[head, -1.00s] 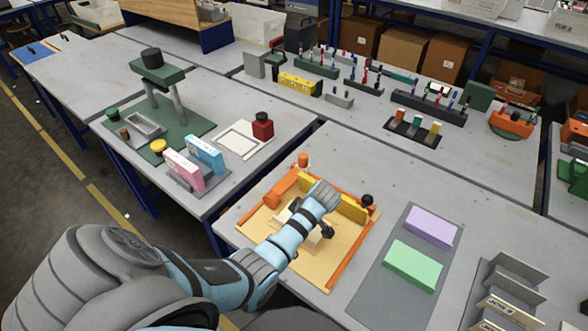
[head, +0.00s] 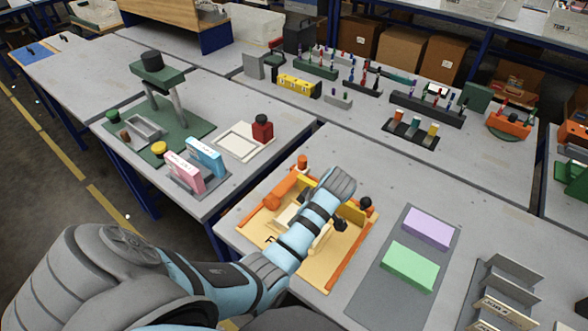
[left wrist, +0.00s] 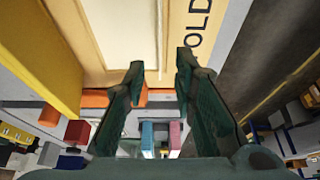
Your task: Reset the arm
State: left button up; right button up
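The orange and tan device (head: 345,262) stands on the near table, with orange rails, yellow upright blocks and a cream plate. Letters reading "OLD" show on its tan board (left wrist: 205,75) in the left wrist view. I cannot tell which part of it is the arm in question. My left arm reaches over the device in the head view and hides its middle. My left gripper (left wrist: 160,70) has its dark green fingers apart, with nothing between them, close to the tan board. A yellow block (left wrist: 35,50) is to the left of the fingers. My right gripper is not in view.
A grey mat (head: 375,290) with a lilac block (head: 428,227) and a green block (head: 410,266) lies right of the device. Grey racks (head: 510,280) stand farther right. Pink (head: 184,172) and blue (head: 206,156) boxes stand on the left table. A gap separates the two tables.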

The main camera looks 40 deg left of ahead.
pick_arm(q)
jog(key=v, duration=0.4)
jog(key=shift+d+r, duration=0.1)
jog(key=shift+r, duration=0.1)
